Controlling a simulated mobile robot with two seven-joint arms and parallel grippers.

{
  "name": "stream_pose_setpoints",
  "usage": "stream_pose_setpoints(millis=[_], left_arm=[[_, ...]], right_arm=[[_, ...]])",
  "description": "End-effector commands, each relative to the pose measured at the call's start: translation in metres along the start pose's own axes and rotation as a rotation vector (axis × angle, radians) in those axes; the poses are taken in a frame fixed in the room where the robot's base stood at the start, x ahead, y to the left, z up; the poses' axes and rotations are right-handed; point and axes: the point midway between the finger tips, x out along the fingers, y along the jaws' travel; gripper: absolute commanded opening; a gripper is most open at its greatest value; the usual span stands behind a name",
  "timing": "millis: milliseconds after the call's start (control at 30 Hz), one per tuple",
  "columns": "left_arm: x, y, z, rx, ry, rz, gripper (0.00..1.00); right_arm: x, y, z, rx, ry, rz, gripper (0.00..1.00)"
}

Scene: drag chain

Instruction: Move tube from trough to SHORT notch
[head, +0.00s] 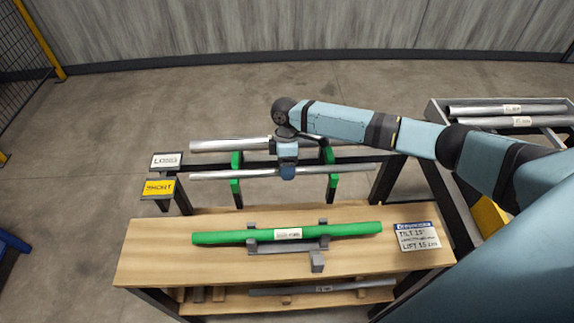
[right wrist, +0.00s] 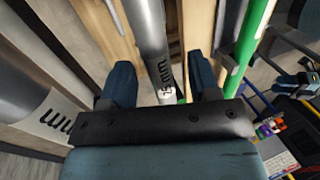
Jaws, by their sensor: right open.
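Two silver tubes lie across green notched supports (head: 235,186) behind the bench: a thinner front tube (head: 350,169) near the yellow SHORT sign (head: 159,188), and a thicker rear tube (head: 225,145) near a white sign (head: 167,160). My right gripper (head: 288,174) points down over the front tube's middle. In the right wrist view, its open fingers (right wrist: 162,82) stand either side of a silver tube (right wrist: 150,35) with black "mm" print; contact cannot be told. A green tube (head: 345,229) with a white label rests in a grey cradle (head: 285,246) on the bench. My left gripper is out of view.
The wooden bench (head: 160,262) has a card reading TILT and LIFT (head: 417,237) at its right. Another tube (head: 325,289) lies on the lower shelf. A dark-framed rack (head: 440,113) at right holds labelled silver tubes (head: 507,109). My right arm spans the upper right.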

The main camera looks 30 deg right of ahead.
Motion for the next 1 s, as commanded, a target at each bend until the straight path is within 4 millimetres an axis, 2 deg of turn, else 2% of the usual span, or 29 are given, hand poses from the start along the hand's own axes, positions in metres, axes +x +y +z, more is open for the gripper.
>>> stream_pose_setpoints(millis=[133,233,500,700,833,1000], left_arm=[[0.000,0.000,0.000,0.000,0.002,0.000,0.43],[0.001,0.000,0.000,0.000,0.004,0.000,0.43],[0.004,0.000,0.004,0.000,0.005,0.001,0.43],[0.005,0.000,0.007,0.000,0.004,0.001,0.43],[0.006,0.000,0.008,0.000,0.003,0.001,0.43],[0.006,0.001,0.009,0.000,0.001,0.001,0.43]], right_arm=[[-0.009,0.001,0.000,0.000,0.001,0.001,0.56],[-0.024,0.001,0.000,-0.001,0.002,0.003,0.56],[-0.087,0.001,-0.001,-0.001,0.003,0.004,0.56],[-0.122,0.001,0.000,0.000,0.002,0.003,0.56],[-0.135,0.000,0.000,-0.001,0.001,0.002,0.56],[-0.139,0.000,0.000,-0.001,0.002,0.001,0.56]])
